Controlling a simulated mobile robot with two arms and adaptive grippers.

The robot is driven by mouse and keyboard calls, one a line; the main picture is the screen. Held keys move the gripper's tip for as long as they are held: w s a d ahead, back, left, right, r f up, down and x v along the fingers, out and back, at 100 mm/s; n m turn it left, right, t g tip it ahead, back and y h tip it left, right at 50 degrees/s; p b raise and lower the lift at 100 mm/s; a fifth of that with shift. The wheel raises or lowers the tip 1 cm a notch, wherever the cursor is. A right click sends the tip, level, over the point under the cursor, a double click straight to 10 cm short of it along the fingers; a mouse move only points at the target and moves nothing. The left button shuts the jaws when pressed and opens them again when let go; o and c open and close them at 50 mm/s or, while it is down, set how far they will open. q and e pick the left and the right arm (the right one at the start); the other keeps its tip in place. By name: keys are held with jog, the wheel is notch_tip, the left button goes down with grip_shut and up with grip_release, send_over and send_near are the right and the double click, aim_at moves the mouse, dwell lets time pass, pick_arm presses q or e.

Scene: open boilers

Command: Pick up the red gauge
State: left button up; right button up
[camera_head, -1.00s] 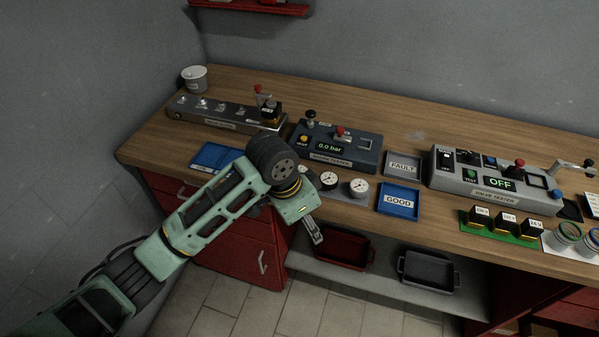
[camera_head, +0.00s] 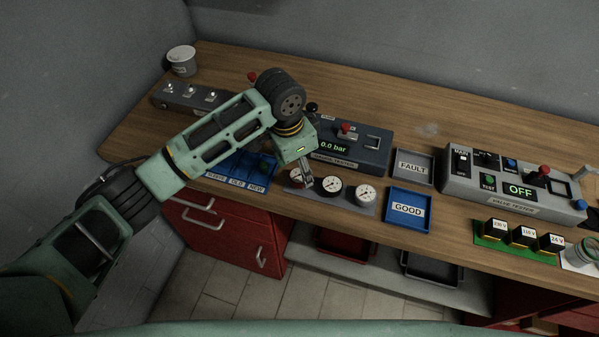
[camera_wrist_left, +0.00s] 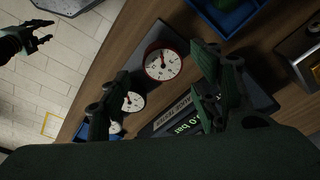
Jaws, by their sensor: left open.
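The red gauge, with a red rim and white dial, is at the left end of the gauge row in the head view (camera_head: 295,176), partly hidden by my left gripper. In the left wrist view it (camera_wrist_left: 163,65) lies ahead, between the open fingers and beyond their tips. My left gripper (camera_head: 307,180) is open and empty, pointing down at the gauge; its fingers (camera_wrist_left: 162,88) are wide apart. A black gauge (camera_head: 330,187) and a white gauge (camera_head: 364,195) stand beside it on a grey holder. My right gripper (camera_wrist_left: 28,38) shows at the wrist view's upper left, fingers apart.
The gauge tester (camera_head: 345,150) stands just behind the gauges. Right of them are a blue GOOD tray (camera_head: 408,222) and a grey FAULT tray (camera_head: 413,176). A blue sectioned tray (camera_head: 228,172) is to the left. The table's front edge is close to the gauges.

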aim_at(300, 176)
pick_arm(q)
notch_tip(300, 176, down, 4)
jog(key=shift+d+r+p, duration=0.1)
jog(key=shift+r+p, duration=0.1)
jog(key=shift+p, duration=0.6)
jog(key=shift+w+f, duration=0.15)
jog(key=shift+f, duration=0.6)
jog(key=c, duration=1)
jog(key=shift+d+r, duration=0.1)
jog(key=c, duration=0.3)
pick_arm(e)
jog(key=shift+s+r, duration=0.3)
jog(key=shift+r, duration=0.25)
jog(key=shift+s+r, duration=0.3)
jog(key=shift+r, duration=0.2)
jog(key=shift+w, duration=0.15)
